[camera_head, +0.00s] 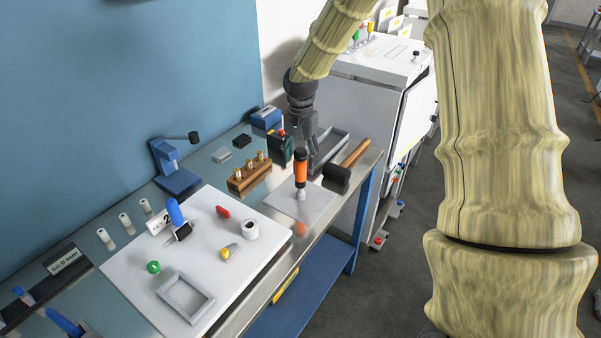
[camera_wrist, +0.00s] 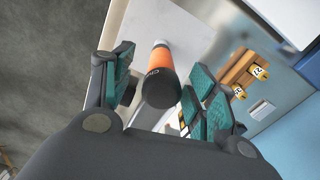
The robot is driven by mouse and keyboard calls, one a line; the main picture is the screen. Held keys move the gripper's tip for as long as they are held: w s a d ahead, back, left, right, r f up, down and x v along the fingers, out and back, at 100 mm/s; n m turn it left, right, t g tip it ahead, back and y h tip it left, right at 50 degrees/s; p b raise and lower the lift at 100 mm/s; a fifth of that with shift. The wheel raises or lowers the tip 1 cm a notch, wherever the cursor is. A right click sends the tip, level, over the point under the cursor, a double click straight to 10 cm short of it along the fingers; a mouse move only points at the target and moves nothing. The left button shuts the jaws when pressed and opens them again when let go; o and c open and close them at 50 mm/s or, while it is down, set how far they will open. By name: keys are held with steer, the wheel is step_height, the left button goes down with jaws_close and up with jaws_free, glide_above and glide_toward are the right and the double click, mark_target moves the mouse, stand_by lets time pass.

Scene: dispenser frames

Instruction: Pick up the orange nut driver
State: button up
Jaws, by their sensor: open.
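The orange nut driver (camera_head: 301,172) stands upright on a pale mat (camera_head: 318,205) near the bench's front edge, its orange handle with a dark cap on top and a silver end below. My gripper (camera_head: 302,145) is just behind and above it in the head view. In the wrist view, the nut driver (camera_wrist: 159,66) shows between my two spread fingers with teal pads (camera_wrist: 160,82). The fingers are open, and I see a gap on both sides of the handle. Whether either pad touches it is unclear.
A mallet (camera_head: 338,175) lies right of the driver, beside a grey tray (camera_head: 329,146). A wooden block with brass pieces (camera_head: 248,177) stands to the left. A white board (camera_head: 138,268) with small parts lies nearer. A white cabinet (camera_head: 360,105) stands beyond the bench.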

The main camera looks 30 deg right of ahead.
mark_target(301, 165)
steer(key=f, duration=0.1)
steer(key=f+p, duration=0.2)
steer(key=shift+w+d, duration=0.3)
steer(key=shift+w, duration=0.1)
steer(key=shift+f, duration=0.95)
jaws_close()
